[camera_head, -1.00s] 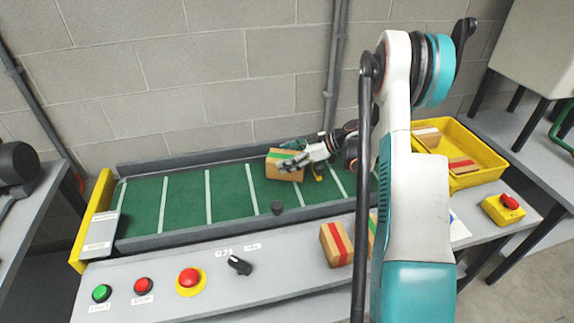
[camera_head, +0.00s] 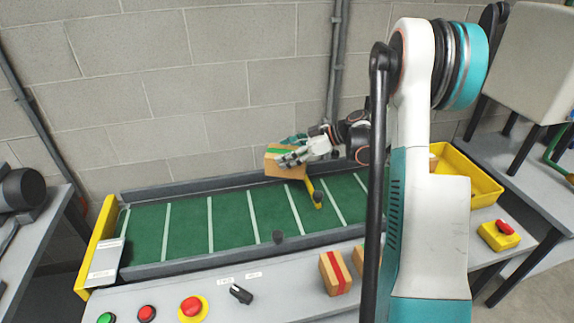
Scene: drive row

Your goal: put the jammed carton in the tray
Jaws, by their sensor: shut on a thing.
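A brown carton with a green stripe (camera_head: 283,170) is held in my gripper (camera_head: 290,158) above the right half of the green conveyor belt (camera_head: 190,224). My gripper is shut on it from the right, and its fingers cover part of the carton. The yellow tray (camera_head: 480,188) stands at the right on the table, partly hidden behind my arm. The edge of a carton (camera_head: 434,162) shows in the tray beside my arm.
A red-striped carton (camera_head: 335,273) stands on the front ledge, with another (camera_head: 358,262) partly behind my arm. A yellow bar (camera_head: 313,192) lies over the belt. Buttons, a knob (camera_head: 241,293) and a red-topped yellow box (camera_head: 498,235) are in front.

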